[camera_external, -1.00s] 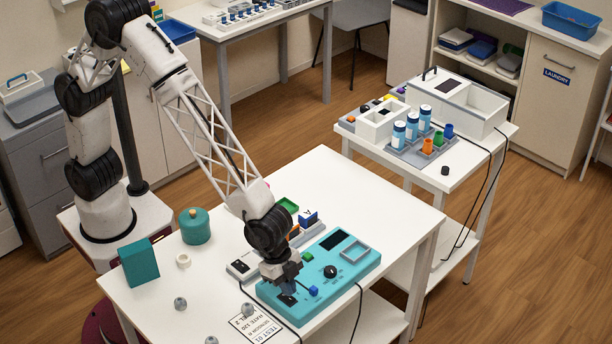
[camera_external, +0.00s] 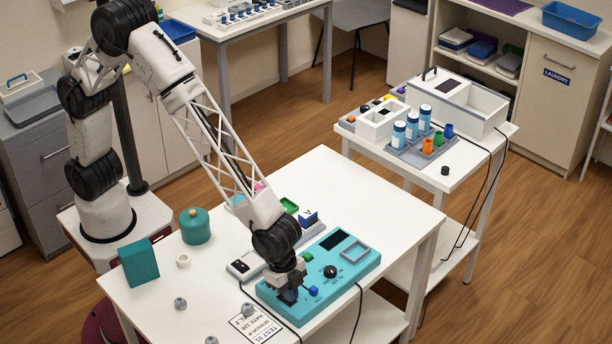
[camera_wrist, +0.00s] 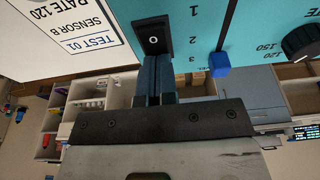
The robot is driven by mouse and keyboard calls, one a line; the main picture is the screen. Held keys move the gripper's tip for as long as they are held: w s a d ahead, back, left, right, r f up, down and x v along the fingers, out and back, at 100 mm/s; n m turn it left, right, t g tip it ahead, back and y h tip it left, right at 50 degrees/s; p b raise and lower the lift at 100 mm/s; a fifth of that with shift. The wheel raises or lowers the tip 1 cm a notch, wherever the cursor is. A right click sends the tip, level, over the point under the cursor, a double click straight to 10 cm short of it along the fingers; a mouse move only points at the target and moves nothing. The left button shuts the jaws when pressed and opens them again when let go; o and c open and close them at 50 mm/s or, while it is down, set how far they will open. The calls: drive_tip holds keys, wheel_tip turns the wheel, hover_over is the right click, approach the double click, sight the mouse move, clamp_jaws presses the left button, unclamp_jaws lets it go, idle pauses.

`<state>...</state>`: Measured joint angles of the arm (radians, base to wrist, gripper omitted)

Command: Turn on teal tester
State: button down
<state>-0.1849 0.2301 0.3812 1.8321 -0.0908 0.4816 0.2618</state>
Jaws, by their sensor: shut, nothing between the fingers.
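The teal tester (camera_external: 358,268) lies on the white table. It has a dark screen (camera_external: 333,240), a black dial (camera_external: 331,271), a green button (camera_external: 308,257) and a blue slider knob (camera_external: 313,291). My gripper (camera_external: 289,298) is shut and empty, pointing down over the tester's near left end. The blue knob (camera_wrist: 219,64) stands just right of the fingers, by the number 3.
A printed card (camera_external: 252,326) reading TEST 01, SENSOR B, RATE 120 lies beside the tester. A teal box (camera_external: 139,263) and teal jar (camera_external: 195,226) stand left. Cables run off the table's near edge. The table's far right is clear.

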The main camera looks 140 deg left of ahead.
drive_tip(key=shift+s+f, duration=0.2)
drive_tip(key=shift+f, duration=0.2)
drive_tip(key=shift+s, duration=0.8)
drive_tip(key=shift+r, duration=0.25)
drive_tip(key=shift+w+v, duration=0.2)
drive_tip(key=shift+v, duration=0.75)
drive_tip(key=s+v, duration=0.1)
drive_tip(key=v, duration=1.1)
drive_tip(key=shift+w+d+r+t, duration=0.1)
drive_tip(key=shift+w+r+t, duration=0.25)
drive_tip(key=shift+w+t, duration=0.35)
